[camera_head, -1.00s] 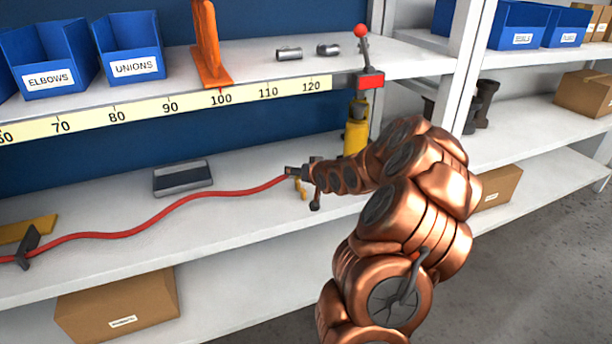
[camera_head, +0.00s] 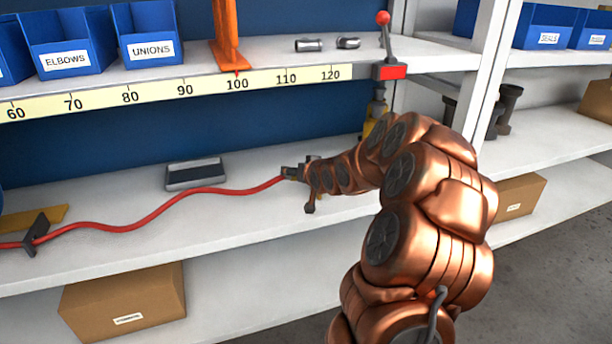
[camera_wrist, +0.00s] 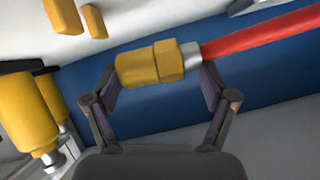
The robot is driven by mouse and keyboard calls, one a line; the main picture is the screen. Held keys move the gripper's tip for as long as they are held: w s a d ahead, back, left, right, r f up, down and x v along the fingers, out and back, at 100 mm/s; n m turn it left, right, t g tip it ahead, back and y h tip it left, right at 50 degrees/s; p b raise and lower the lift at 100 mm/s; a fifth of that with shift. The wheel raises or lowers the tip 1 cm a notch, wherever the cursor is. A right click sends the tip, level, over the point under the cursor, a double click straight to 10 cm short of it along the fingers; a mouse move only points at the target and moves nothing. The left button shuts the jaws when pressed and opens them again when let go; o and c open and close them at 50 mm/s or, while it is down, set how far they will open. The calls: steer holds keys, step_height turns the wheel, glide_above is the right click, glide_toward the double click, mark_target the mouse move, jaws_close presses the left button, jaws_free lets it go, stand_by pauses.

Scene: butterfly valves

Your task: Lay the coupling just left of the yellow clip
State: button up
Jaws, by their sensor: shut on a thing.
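My gripper (camera_head: 300,172) is at the right end of the red hose (camera_head: 235,188), over the middle shelf. In the wrist view, my gripper (camera_wrist: 160,90) is shut on the coupling (camera_wrist: 140,66), a yellow hose end with a silver collar joined to the red hose (camera_wrist: 265,38). The coupling lies crosswise between the fingers. Two small yellow pieces (camera_wrist: 95,21), seemingly the yellow clip, lie beyond the coupling at the upper left of the wrist view. In the head view the clip is hidden behind my gripper.
A grey box (camera_head: 194,174) stands on the middle shelf (camera_head: 110,225). A black clamp (camera_head: 36,233) holds the hose at left by a yellow plate (camera_head: 45,216). A yellow valve body (camera_wrist: 32,112) and an upright post with a red-knobbed lever (camera_head: 386,40) are close by.

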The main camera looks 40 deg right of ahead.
mark_target(286, 177)
steer(key=shift+w+a+b, duration=0.2)
steer(key=shift+a+b, duration=0.15)
steer(key=shift+a, duration=0.3)
steer(key=shift+w+a+b, duration=0.25)
steer(key=shift+a+b, duration=0.05)
steer(key=shift+a, duration=0.3)
steer(key=shift+w+a+b, duration=0.2)
steer(key=shift+a+b, duration=0.15)
steer(key=shift+a, duration=0.3)
steer(key=shift+f, duration=0.15)
steer(key=shift+f+b, duration=1.25)
steer(key=shift+f, duration=1.5)
steer(key=o, duration=1)
